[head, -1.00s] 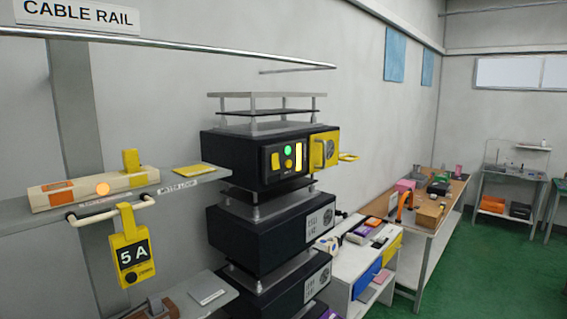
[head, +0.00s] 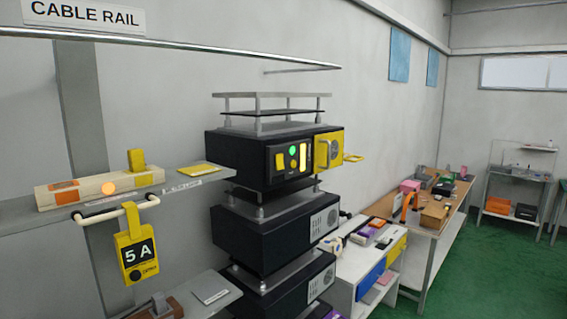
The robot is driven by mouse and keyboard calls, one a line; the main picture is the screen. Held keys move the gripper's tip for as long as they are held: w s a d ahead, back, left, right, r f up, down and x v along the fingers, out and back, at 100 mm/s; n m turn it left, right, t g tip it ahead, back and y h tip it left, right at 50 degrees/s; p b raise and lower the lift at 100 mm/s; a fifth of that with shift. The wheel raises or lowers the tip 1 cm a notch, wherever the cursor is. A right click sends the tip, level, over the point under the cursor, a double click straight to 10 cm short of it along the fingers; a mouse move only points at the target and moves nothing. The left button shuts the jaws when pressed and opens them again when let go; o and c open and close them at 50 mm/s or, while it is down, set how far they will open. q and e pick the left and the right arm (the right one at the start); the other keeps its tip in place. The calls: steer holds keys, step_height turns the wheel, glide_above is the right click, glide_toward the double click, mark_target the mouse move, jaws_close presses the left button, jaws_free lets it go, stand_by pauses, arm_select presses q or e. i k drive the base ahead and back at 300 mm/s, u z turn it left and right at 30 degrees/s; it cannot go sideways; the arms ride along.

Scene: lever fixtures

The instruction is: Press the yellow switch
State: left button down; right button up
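A yellow upright block (head: 136,160), possibly the switch, stands at the right end of a long white and orange unit (head: 85,190) on the left shelf. A round orange light (head: 108,188) glows on this unit's front. Another candidate is the small yellow round button (head: 293,163) below a green light (head: 292,150) on the black panel of the upper rack box. I cannot tell for sure which is the switch. Neither of my grippers is in view.
A yellow "5 A" tag (head: 137,250) hangs from a white bar below the left shelf (head: 195,181). The black rack box (head: 235,160) has a yellow handled plate (head: 328,150). A wooden-topped bench (head: 392,205) stands farther right. Green floor (head: 490,275) is open at the right.

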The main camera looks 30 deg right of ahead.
mark_target(279, 158)
steer(key=z, duration=0.55)
steer(key=i, duration=0.9)
steer(key=u, duration=0.45)
